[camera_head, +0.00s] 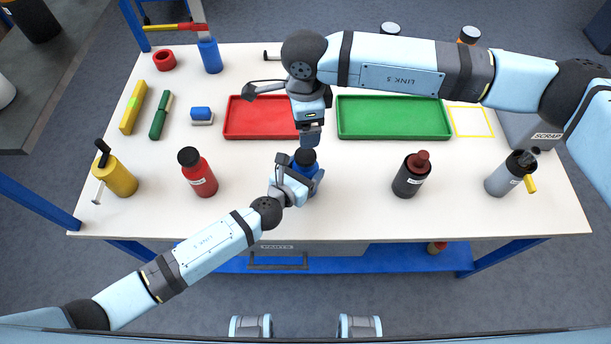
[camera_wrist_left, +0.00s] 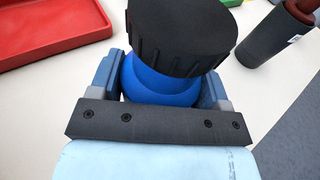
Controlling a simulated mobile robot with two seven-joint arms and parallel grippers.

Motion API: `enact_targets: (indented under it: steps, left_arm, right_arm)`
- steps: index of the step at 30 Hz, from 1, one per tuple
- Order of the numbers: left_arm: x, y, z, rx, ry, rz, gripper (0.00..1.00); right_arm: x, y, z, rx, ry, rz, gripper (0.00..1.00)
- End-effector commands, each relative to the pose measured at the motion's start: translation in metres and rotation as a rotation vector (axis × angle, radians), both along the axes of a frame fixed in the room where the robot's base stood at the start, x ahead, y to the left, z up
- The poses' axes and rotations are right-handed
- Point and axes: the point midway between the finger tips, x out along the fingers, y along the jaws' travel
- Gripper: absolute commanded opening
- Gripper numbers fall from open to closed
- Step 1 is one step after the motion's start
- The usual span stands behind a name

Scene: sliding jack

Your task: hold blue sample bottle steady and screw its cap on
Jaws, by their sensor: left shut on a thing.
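The blue sample bottle (camera_head: 311,173) stands near the front middle of the table, partly hidden by my left gripper. My left gripper (camera_head: 295,178) is shut around its body from the front left; the left wrist view shows the blue body (camera_wrist_left: 160,88) between the two fingers. A black ribbed cap (camera_wrist_left: 182,38) sits on top of the bottle, and it also shows in the head view (camera_head: 305,157). How tightly it sits cannot be told. My right gripper (camera_head: 309,138) points down just above the cap; its finger opening is not clear.
A red tray (camera_head: 240,132) and a green tray (camera_head: 394,133) lie behind the bottle. A red bottle (camera_head: 198,172) stands to the left, and a dark bottle (camera_head: 410,177) to the right. The table (camera_head: 350,215) is bare between the blue and dark bottles.

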Motion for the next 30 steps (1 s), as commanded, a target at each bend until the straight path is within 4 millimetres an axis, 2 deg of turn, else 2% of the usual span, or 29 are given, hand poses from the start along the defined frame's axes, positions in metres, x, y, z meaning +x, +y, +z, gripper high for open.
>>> enact_targets:
  steps: [4,5,8,15,19,23,30]
  left_arm:
    - [0.0,0.0,0.0,0.0,0.0,0.0,0.04]
    - [0.0,0.0,0.0,0.0,0.0,0.0,0.75]
    - [0.0,0.0,0.0,0.0,0.0,0.0,0.98]
    - [-0.001,0.0,0.0,0.0,0.0,0.0,1.0]
    - [-0.008,0.006,0.002,0.0,0.0,0.0,1.0]
    - [-0.027,0.018,0.006,0.001,0.002,-0.001,1.0]
    - [-0.073,0.049,0.016,0.001,0.002,-0.001,1.0]
  right_arm:
    - [0.0,0.0,0.0,0.0,0.0,0.0,0.83]
    - [0.0,0.0,0.0,0.0,0.0,0.0,0.83]
    - [0.0,0.0,0.0,0.0,0.0,0.0,0.83]
    - [0.0,0.0,0.0,0.0,0.0,0.0,0.83]
    - [0.0,0.0,0.0,0.0,0.0,0.0,0.83]
    - [0.0,0.0,0.0,0.0,0.0,0.0,0.83]
    - [0.0,0.0,-0.003,0.0,0.0,0.0,0.83]
